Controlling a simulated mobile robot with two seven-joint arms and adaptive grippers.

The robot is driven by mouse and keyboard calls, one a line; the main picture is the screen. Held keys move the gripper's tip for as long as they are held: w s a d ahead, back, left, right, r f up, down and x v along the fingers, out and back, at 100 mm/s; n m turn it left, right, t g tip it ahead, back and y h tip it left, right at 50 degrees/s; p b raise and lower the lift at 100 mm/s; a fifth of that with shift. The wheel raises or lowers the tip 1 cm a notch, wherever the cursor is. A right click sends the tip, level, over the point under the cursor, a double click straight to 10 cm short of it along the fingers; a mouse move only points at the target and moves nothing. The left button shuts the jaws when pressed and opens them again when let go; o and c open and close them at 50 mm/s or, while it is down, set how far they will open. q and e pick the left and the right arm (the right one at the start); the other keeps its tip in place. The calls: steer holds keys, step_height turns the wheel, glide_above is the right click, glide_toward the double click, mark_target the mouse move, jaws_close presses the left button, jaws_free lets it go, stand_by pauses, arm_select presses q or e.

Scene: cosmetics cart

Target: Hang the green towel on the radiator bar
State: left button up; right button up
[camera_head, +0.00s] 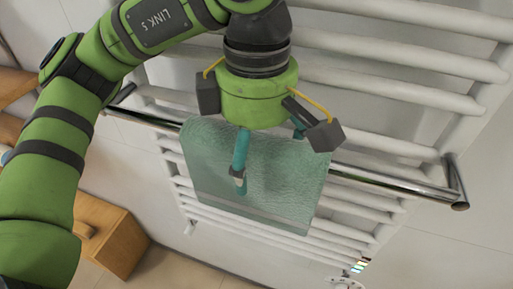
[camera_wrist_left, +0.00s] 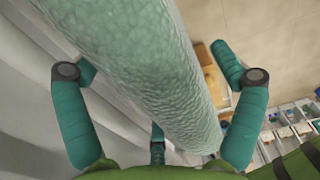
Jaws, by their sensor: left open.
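The green towel (camera_head: 265,175) is draped over the chrome radiator bar (camera_head: 392,183), its front part hanging down before the white radiator. The bar shows on both sides of the towel. My left gripper (camera_head: 266,158) is open at the towel's upper part, with one teal finger in front of the cloth; another finger is partly hidden. In the left wrist view the towel (camera_wrist_left: 150,70) runs as a thick fold between the spread fingers (camera_wrist_left: 160,85). I cannot tell whether any finger touches it. My right gripper is not in view.
White radiator tubes (camera_head: 400,90) lie close behind the towel and bar. A wooden cabinet (camera_head: 110,235) stands at the lower left. In the left wrist view, compartments with small items (camera_wrist_left: 285,125) are at the right. Bare floor shows below the radiator.

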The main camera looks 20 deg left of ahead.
arm_select(q)
step_height(320, 180, up, 12)
steer(key=shift+f, duration=0.1)
stand_by(0.5)
